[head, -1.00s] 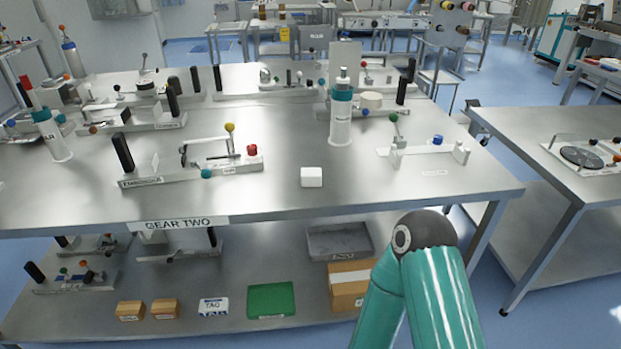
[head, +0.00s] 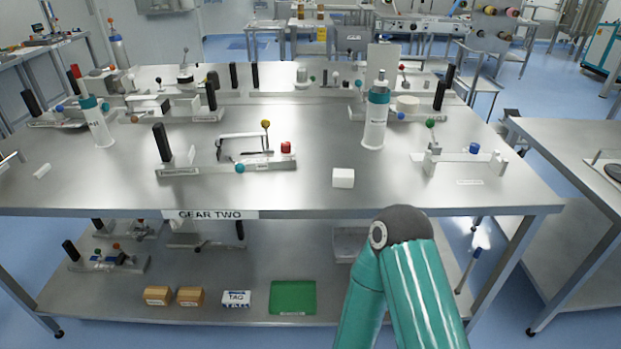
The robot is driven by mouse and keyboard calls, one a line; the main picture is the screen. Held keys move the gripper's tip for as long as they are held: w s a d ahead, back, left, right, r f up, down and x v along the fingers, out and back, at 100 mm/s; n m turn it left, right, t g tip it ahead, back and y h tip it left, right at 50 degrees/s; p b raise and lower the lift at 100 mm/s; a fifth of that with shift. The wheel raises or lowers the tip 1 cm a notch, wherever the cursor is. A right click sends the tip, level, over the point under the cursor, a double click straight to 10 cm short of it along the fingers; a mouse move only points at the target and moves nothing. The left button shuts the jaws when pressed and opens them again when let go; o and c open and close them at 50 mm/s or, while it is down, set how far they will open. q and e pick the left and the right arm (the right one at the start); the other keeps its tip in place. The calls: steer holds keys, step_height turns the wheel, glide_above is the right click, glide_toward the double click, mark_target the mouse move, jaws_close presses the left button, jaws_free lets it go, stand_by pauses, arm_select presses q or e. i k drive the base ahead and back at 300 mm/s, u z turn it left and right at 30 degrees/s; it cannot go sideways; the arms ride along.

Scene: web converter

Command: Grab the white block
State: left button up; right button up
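The white block (head: 343,178) lies on the steel table top (head: 300,195), near its front edge and right of the middle. Nothing touches it. One of my arms, teal with a dark joint, rises from the bottom right of the head view, below and in front of the table edge. Its gripper is not visible. My other gripper is not in view either.
A fixture with a red knob (head: 286,147) stands left of the block, and one with a blue knob (head: 474,148) stands to the right. A white and teal bottle (head: 375,118) stands behind it. The lower shelf holds cardboard boxes (head: 190,297) and a green tray (head: 293,297).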

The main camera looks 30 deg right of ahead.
mark_target(342, 177)
steer(key=z, duration=0.65)
steer(key=i, duration=0.15)
steer(key=u, duration=2.55)
steer(key=k, duration=2.35)
steer(key=z, duration=1.1)
steer(key=i, duration=1.15)
steer(key=z, duration=0.15)
